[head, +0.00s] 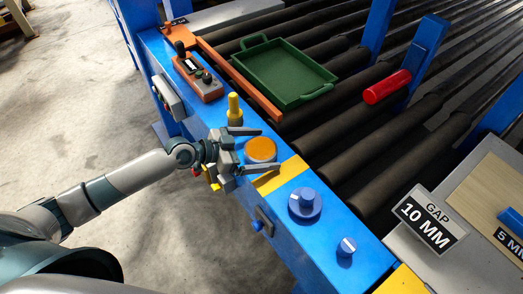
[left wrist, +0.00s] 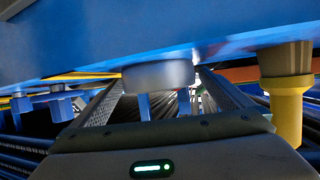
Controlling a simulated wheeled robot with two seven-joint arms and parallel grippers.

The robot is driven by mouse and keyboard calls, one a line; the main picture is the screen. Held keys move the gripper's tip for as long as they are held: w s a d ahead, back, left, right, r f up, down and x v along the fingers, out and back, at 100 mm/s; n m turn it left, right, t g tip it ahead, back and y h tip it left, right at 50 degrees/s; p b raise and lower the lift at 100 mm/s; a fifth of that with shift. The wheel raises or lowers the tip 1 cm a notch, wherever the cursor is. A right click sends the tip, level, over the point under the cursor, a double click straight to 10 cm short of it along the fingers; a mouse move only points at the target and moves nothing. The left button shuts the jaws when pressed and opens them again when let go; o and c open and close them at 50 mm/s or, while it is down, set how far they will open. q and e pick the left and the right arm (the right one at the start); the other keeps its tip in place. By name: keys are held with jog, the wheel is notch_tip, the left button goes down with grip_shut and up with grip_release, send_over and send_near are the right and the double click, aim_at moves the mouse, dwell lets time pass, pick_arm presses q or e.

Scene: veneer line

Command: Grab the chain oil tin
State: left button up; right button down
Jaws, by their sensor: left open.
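A low round tin-like piece with an orange top (head: 261,149) and grey side stands on the blue rail; I read no label on it. My left gripper (head: 269,150) is open, with one finger on each side of this piece and apparent gaps to it. In the left wrist view its grey side (left wrist: 158,75) shows between the fingers. A yellow-topped piece with a darker, wider base (head: 234,108) stands just behind the far finger; it also shows in the left wrist view (left wrist: 287,90). I cannot tell from markings which one is the chain oil tin. My right gripper is not in view.
The blue rail (head: 325,232) carries blue knobs (head: 305,203) in front and an orange control box (head: 199,79) behind. A green tray (head: 285,71) and a red cylinder (head: 387,87) lie over the dark rollers. A "GAP 10 MM" sign (head: 428,221) stands at right.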

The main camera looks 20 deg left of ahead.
aim_at(262, 148)
pick_arm(q)
jog(key=shift+w+d, duration=0.1)
jog(key=c, duration=1.4)
jog(key=shift+r, duration=0.9)
notch_tip(262, 148, up, 3)
jog(key=shift+d+f+b, duration=0.1)
jog(key=shift+f+b, duration=0.1)
jog(key=shift+b, duration=0.3)
jog(key=shift+s+d+r+b, duration=0.15)
jog(key=shift+s+d+r, duration=0.45)
jog(key=shift+d+r, duration=0.85)
jog(key=shift+s+d+r+b, duration=0.2)
jog(key=shift+s+d+r, duration=0.55)
jog(key=shift+d, duration=1.45)
jog(key=shift+s+d+r+b, duration=0.15)
jog(key=shift+s+d+r, duration=0.35)
jog(key=shift+d+r, duration=1)
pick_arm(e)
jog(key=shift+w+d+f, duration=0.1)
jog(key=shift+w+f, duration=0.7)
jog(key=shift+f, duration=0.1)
pick_arm(q)
jog(key=shift+d+f, duration=0.3)
jog(key=shift+f, duration=0.05)
